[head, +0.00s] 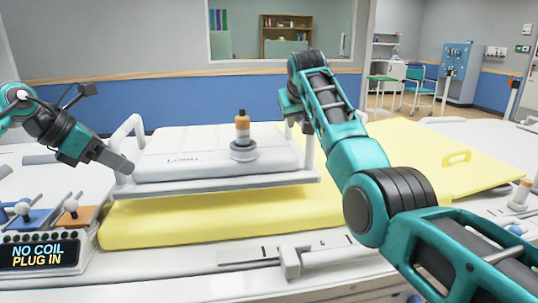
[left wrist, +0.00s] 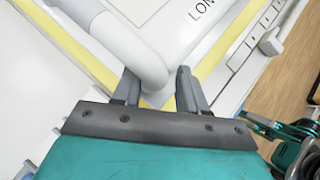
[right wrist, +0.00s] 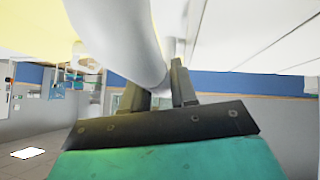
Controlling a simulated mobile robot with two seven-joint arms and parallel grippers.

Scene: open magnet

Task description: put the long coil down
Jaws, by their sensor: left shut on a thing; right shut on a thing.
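The long coil (head: 215,153) is a white slab with a looped tube handle at each end and dark lettering. It is about level, apparently a little above the yellow pad (head: 200,222), with a shadow beneath it. My left gripper (head: 124,165) is shut on the left handle, whose tube (left wrist: 120,40) shows between the fingers in the left wrist view. My right gripper (head: 288,108) is shut on the right handle, largely hidden by my arm; its tube (right wrist: 125,45) shows in the right wrist view.
A console display (head: 38,255) at front left reads "NO COIL PLUG IN", with blue and orange (head: 80,216) socket panels behind it. A rail with a white block (head: 288,258) runs along the front. Yellow padding with a loop handle (head: 457,157) extends right.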

